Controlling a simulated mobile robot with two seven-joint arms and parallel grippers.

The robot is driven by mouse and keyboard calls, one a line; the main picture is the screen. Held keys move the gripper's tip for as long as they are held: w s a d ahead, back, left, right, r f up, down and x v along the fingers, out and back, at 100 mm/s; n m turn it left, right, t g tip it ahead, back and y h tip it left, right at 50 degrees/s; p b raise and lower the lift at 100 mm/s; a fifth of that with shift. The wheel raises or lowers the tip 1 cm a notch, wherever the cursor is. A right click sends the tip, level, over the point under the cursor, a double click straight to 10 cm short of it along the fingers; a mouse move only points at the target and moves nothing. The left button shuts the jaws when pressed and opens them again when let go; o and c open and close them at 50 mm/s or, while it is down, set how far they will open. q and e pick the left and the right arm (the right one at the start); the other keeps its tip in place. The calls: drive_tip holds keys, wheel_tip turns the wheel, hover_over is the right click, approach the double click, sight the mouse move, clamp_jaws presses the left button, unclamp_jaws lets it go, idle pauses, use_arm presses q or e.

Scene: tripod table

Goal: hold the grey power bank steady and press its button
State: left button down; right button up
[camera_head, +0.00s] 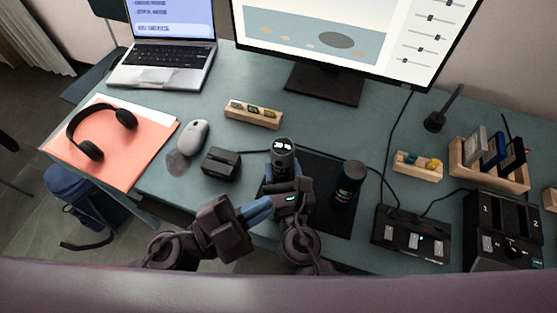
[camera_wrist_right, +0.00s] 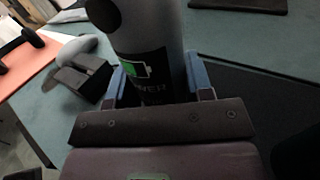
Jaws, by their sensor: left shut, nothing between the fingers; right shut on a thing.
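The grey power bank (camera_head: 284,157) is a cylinder with a dark top that bears white marks. The right wrist view shows its side (camera_wrist_right: 150,40) with a green battery sign and a round dark spot, perhaps the button, at the upper left. My right gripper (camera_head: 283,174) is shut on its lower part, with blue fingers on both sides in the wrist view (camera_wrist_right: 158,82). Whether its base touches the table is hidden. My left gripper (camera_head: 269,204) is shut and empty, in front of the right gripper and lower left of the power bank, apart from it.
A black box (camera_head: 221,164) stands left of the power bank, and a dark cylinder (camera_head: 348,185) stands on the black mat (camera_head: 325,215) to the right. A mouse (camera_head: 193,138), wooden holder (camera_head: 253,115) and monitor stand (camera_head: 322,85) lie farther back. Black devices (camera_head: 410,235) fill the right.

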idle(0.4)
drive_tip(key=o, duration=1.2)
drive_tip(key=shift+o, duration=0.2)
